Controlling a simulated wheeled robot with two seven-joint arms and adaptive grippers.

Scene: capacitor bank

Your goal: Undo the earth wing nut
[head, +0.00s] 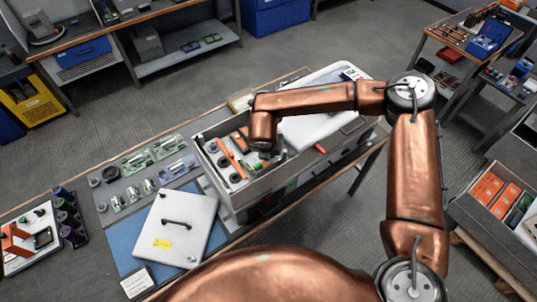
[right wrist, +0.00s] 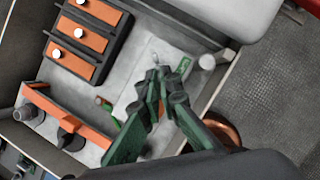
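An open grey metal box (head: 262,188) stands on the bench in the head view, with my right arm reaching over it. My right gripper (right wrist: 158,82) points down into the box in the right wrist view. Its green fingers lean together and their tips nearly meet. A small pale upright piece (right wrist: 155,60) shows just beyond the tips. I cannot tell whether it is the earth wing nut or its stud, or whether anything is between the tips. My left gripper is not in view.
Inside the box are an orange bar (right wrist: 62,116) and a dark block with orange strips (right wrist: 88,38). The box's walls stand close around the gripper. A light cover with a black handle (head: 172,228) lies on the blue mat. Small parts (head: 140,160) lie to the left.

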